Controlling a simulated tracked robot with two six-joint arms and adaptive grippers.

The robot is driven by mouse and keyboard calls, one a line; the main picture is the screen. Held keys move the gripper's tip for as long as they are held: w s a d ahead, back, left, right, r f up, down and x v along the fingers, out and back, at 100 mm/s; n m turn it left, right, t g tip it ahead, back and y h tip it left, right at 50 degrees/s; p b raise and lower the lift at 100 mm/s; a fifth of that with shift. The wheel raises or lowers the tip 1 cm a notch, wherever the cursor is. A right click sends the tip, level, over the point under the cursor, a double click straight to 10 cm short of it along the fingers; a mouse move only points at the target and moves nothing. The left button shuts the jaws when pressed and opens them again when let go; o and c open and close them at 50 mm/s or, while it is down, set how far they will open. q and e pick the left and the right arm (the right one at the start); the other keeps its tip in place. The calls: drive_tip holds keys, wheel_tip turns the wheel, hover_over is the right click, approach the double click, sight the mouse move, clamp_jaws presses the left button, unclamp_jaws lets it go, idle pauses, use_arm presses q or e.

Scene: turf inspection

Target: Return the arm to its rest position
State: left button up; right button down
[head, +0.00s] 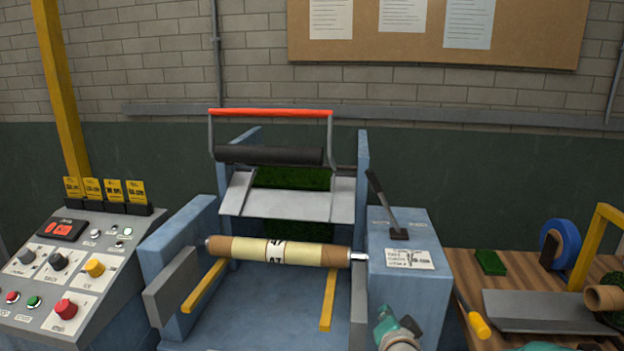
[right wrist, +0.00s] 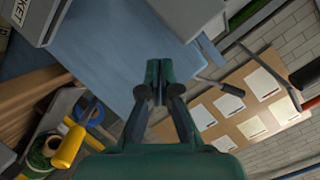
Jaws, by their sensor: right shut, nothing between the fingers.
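My right gripper (head: 396,326) shows at the bottom of the head view, in front of the blue lever housing (head: 405,290). In the right wrist view its two green fingers (right wrist: 158,82) are together, with nothing between them. The blue housing (right wrist: 110,45) lies beyond the fingertips there. I cannot tell how far the fingers are from it. My left gripper is not in view.
A roll with a paper band (head: 280,252) lies across the blue machine. A black lever (head: 383,200) rises from the housing. A wooden bench (head: 540,275) at right holds a grey tray (head: 535,312), blue tape (head: 562,245) and a yellow-handled tool (head: 480,325). A control panel (head: 70,265) stands left.

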drive_tip(key=s+f+n+g+y, duration=0.15)
drive_tip(key=s+f, duration=0.25)
drive_tip(key=f, duration=0.4)
drive_tip(key=s+a+f+n+g, duration=0.1)
drive_tip(key=s+f+n+g, duration=0.2)
drive_tip(key=f, duration=0.5)
drive_tip(key=s+f+g+y, duration=0.1)
drive_tip(key=s+f+g, duration=0.2)
drive_tip(key=s+f, duration=0.4)
drive_tip(key=s+a+f+n+g+y, duration=0.1)
drive_tip(key=s+f+g, duration=0.2)
drive_tip(key=s, duration=0.6)
drive_tip(key=s+a+f+n+g+y, duration=0.1)
drive_tip(key=s+f+n+g, duration=0.1)
drive_tip(key=s+f, duration=0.6)
drive_tip(key=shift+s+a+g, duration=0.25)
drive_tip(key=shift+s+g, duration=0.4)
drive_tip(key=shift+s, duration=0.4)
drive_tip(key=shift+w+f+y, duration=0.1)
drive_tip(key=shift+y, duration=0.15)
